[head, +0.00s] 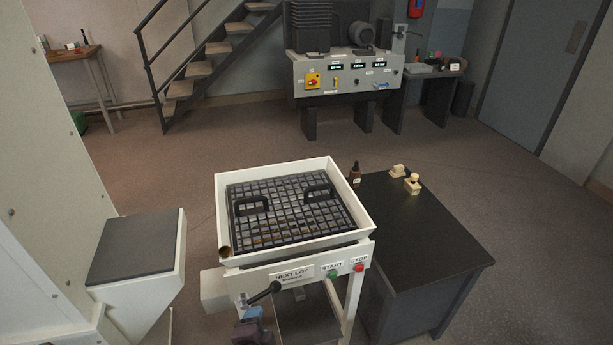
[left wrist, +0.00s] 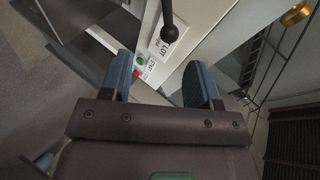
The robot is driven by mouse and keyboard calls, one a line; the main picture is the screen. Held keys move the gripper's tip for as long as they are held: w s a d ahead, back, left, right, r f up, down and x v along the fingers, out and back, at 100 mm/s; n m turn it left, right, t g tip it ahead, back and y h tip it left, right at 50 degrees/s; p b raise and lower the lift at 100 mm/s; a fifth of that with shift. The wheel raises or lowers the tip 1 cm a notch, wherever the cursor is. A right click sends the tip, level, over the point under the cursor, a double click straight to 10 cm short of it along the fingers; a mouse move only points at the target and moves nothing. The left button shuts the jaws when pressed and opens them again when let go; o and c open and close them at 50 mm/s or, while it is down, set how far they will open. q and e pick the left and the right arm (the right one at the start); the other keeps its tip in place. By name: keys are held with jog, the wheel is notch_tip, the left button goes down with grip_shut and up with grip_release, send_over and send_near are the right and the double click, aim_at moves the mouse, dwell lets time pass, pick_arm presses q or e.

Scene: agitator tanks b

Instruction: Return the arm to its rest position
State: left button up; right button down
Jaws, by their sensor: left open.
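My left gripper (head: 251,316) shows at the bottom of the head view, low in front of the white tray stand. In the left wrist view its two blue fingers (left wrist: 160,82) stand apart with nothing between them. A black lever with a round knob (head: 265,293) sticks out from the stand's front, just above the gripper. The knob also shows in the left wrist view (left wrist: 170,33), beyond the fingertips and apart from them. The stand's front panel (head: 311,280) carries a NEXT LOT label, a green START button and a red STOP button. My right gripper is in neither view.
A white-rimmed tray (head: 366,219) with a dark grid and two handles tops the stand. A dark table (head: 440,240) stands to the right with a brown bottle (head: 355,173) and small pale objects. A grey-topped white box (head: 136,245) stands left. Open floor lies behind.

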pick_arm(q)
jog(key=s+a+n+g+y, duration=0.1)
jog(key=s+a+n, duration=1.3)
jog(key=s+a, duration=0.2)
jog(key=shift+s+a+r, duration=0.2)
jog(key=shift+s+r, duration=0.2)
jog(key=shift+s, duration=0.35)
